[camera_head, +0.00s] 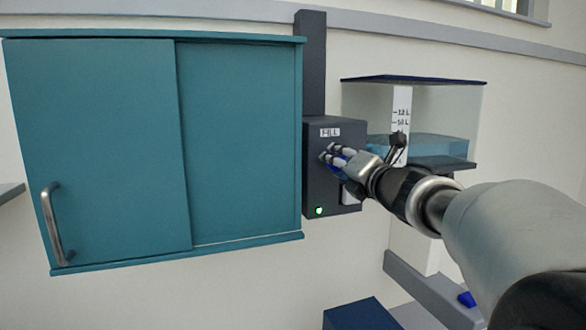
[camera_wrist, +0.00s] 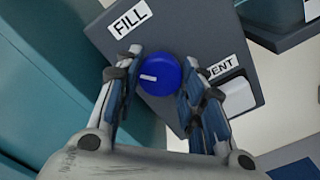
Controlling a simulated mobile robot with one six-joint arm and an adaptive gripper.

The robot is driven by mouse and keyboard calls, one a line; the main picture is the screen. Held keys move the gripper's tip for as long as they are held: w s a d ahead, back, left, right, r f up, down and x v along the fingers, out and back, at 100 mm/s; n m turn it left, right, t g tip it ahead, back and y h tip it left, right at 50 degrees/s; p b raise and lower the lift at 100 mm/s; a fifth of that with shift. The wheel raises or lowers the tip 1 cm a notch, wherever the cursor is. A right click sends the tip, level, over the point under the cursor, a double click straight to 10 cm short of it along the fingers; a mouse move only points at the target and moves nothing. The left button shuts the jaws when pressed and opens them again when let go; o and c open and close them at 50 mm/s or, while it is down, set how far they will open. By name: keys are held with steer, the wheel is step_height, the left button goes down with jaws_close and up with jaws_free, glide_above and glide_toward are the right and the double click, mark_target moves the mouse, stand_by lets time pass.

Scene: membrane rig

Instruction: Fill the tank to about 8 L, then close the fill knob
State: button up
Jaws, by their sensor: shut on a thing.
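The blue fill knob (camera_wrist: 160,75) sits on a dark grey control box (camera_head: 318,185) under a FILL label (camera_wrist: 130,18). Its white pointer line points left in the wrist view. My gripper (camera_wrist: 157,92) is shut on the knob, one finger on each side; it also shows in the head view (camera_head: 338,160). The clear tank (camera_head: 455,105) stands right of the box and holds blue water (camera_head: 440,148). The water surface lies a little below the upper readable marks on the white scale (camera_head: 401,100), which look like 12 L and 10 L. My wrist hides lower marks.
A white vent button (camera_wrist: 237,97) sits beside the knob, close to my right finger. A green light (camera_head: 319,211) glows low on the box. A teal sliding-door cabinet (camera_head: 100,150) stands directly left. A blue block (camera_head: 362,315) is below.

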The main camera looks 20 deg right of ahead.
steer(key=shift+n+b, duration=1.45)
steer(key=shift+n, duration=0.25)
steer(key=shift+n+b, duration=1.25)
steer(key=shift+n, duration=0.25)
stand_by(4.8)
